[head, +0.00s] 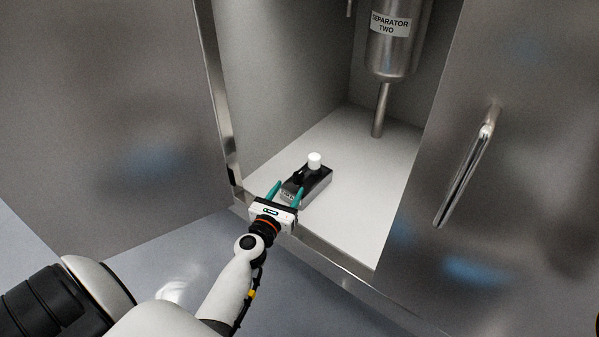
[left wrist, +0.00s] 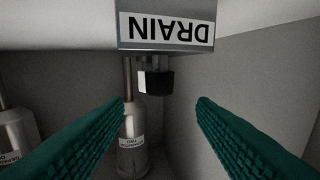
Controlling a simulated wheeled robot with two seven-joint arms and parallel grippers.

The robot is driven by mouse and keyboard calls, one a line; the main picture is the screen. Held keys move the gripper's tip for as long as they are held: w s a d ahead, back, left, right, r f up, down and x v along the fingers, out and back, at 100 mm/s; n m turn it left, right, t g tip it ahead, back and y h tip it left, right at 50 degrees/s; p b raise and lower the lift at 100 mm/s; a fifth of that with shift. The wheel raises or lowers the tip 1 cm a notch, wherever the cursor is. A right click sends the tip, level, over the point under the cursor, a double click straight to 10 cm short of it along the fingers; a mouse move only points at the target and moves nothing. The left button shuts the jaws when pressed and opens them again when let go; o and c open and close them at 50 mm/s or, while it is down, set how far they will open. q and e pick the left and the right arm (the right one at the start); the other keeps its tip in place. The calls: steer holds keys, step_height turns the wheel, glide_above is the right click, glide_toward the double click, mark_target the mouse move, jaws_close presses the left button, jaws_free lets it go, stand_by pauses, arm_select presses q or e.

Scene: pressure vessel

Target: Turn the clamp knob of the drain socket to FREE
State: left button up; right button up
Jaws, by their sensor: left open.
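The drain socket (head: 318,184) is a small dark box on the pale cabinet floor, with a white cap (head: 315,160) on top. Its black clamp knob (head: 297,178) is small in the head view. The left wrist view is upside down; there the socket's DRAIN label (left wrist: 167,29) is at the top and the black faceted knob (left wrist: 155,82) shows below it. My left gripper (head: 287,190) is open at the socket's near end. In the left wrist view the knob appears between the green fingers, seemingly beyond their tips; contact is not visible. My right gripper is not in view.
The SEPARATOR TWO vessel (head: 392,45) hangs behind, with a pipe to the floor. The steel door (head: 520,150) with its bar handle (head: 468,165) is on the right. A metal sill (head: 335,268) runs along the front. The cabinet floor (head: 365,215) right of the socket is clear.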

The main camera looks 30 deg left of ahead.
mark_target(296, 178)
arm_select(q)
steer(key=w, duration=0.2)
steer(key=w+a, duration=0.1)
steer(key=w, duration=0.4)
steer(key=shift+w+a+b, duration=0.2)
steer(key=shift+w+b, duration=0.1)
steer(key=shift+b, duration=0.05)
steer(key=shift+c, duration=0.4)
steer(key=c, duration=0.9)
